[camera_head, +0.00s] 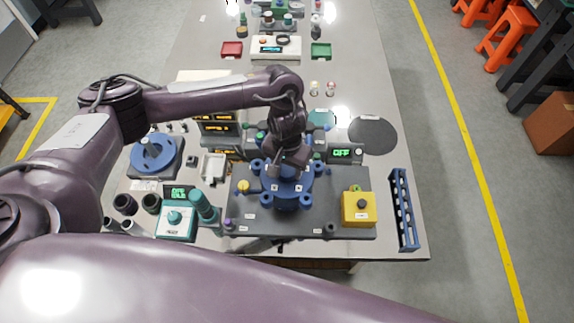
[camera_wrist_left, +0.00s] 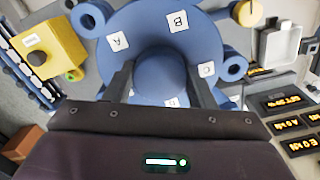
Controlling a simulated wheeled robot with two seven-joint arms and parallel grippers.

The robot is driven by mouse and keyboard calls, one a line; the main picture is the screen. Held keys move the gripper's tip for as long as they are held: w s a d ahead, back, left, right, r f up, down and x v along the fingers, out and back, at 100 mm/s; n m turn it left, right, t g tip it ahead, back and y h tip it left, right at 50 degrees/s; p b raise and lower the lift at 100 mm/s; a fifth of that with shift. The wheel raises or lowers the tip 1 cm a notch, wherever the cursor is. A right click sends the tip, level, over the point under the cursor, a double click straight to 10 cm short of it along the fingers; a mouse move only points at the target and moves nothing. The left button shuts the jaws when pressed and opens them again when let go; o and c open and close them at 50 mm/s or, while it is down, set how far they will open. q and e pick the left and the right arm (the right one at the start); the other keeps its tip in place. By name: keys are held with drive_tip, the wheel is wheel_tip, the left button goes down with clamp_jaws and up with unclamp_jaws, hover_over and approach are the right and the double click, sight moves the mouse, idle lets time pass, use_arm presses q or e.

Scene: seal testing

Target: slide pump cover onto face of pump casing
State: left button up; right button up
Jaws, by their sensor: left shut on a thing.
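My left gripper (camera_head: 287,170) reaches down over the grey test plate and is shut on the blue pump cover (camera_head: 289,188). In the left wrist view, the fingers (camera_wrist_left: 160,85) stand on either side of the cover's round central boss. The cover (camera_wrist_left: 142,40) is a blue disc with white letter tags, A, B and C being readable. Blue round lugs (camera_wrist_left: 88,20) show around its rim. The pump casing is mostly hidden beneath the cover and gripper. I cannot tell whether their faces touch. My right gripper is not visible.
A yellow box (camera_head: 357,209) with a dark knob sits right of the cover, with a blue slotted rack (camera_head: 403,210) beyond. A teal control box (camera_head: 175,222) and a blue disc on a grey stand (camera_head: 153,152) are on the left. Display units (camera_head: 343,153) stand behind.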

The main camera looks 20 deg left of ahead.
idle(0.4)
use_arm(q)
drive_tip(key=o, duration=1.5)
drive_tip(key=shift+s, duration=0.1)
wheel_tip(320, 180, up, 4)
drive_tip(key=p, duration=0.4)
drive_tip(key=shift+f, duration=0.1)
wheel_tip(320, 180, up, 3)
drive_tip(key=shift+f+p, duration=0.1)
drive_tip(key=shift+p, duration=0.9)
drive_tip(key=shift+r, duration=1.2)
